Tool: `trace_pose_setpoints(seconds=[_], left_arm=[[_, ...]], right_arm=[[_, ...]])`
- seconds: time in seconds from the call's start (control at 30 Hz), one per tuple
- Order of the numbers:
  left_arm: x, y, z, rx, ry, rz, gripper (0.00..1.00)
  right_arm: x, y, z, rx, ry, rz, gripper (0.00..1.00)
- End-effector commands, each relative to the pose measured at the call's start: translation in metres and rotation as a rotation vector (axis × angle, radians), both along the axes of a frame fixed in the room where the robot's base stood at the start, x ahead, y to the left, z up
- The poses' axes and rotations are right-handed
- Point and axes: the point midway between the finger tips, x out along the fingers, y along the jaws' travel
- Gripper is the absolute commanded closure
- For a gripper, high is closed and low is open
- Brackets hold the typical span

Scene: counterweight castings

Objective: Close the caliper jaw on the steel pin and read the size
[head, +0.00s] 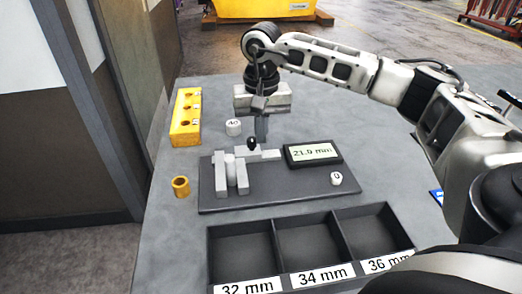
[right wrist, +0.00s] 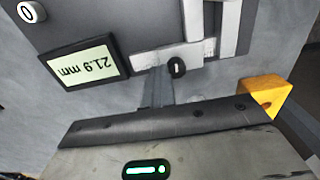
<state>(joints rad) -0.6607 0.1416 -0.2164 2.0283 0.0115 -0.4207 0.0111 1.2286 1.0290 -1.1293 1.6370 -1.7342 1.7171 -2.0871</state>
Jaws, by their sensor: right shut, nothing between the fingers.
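The caliper stands on a dark plate (head: 275,192), with a light fixed jaw (head: 220,178) at its left. A pale upright piece beside it, which looks like the steel pin (head: 231,172), stands between that jaw and the moving jaw (head: 242,178); I cannot tell whether all touch. The slide has a black knob (head: 252,144), also in the right wrist view (right wrist: 176,67). The display (head: 313,152) reads 21.9 mm. My right gripper (head: 262,138) is shut and empty, its fingertips pointing down close beside the knob. My left gripper is out of view.
A white 0 button (head: 336,178) sits on the plate. A yellow block with holes (head: 186,118), a white cylinder marked 40 (head: 233,127) and a brass ring (head: 181,187) stand around it. A tray (head: 278,217) with bins labelled 32, 34 and 36 mm lies in front.

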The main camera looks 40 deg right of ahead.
Motion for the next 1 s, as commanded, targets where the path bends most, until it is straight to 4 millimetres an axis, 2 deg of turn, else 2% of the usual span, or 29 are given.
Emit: trace_pose_setpoints(seconds=[0.03, 0.57, 1.0], left_arm=[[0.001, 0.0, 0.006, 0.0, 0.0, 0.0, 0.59], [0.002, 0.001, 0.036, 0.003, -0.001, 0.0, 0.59], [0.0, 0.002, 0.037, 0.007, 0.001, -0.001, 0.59]], right_arm=[[0.0, 0.0, 0.008, 0.001, -0.002, 0.0, 1.0], [-0.001, -0.003, 0.048, -0.005, 0.004, -0.005, 1.0], [-0.001, -0.003, 0.049, -0.006, 0.006, -0.006, 1.0]])
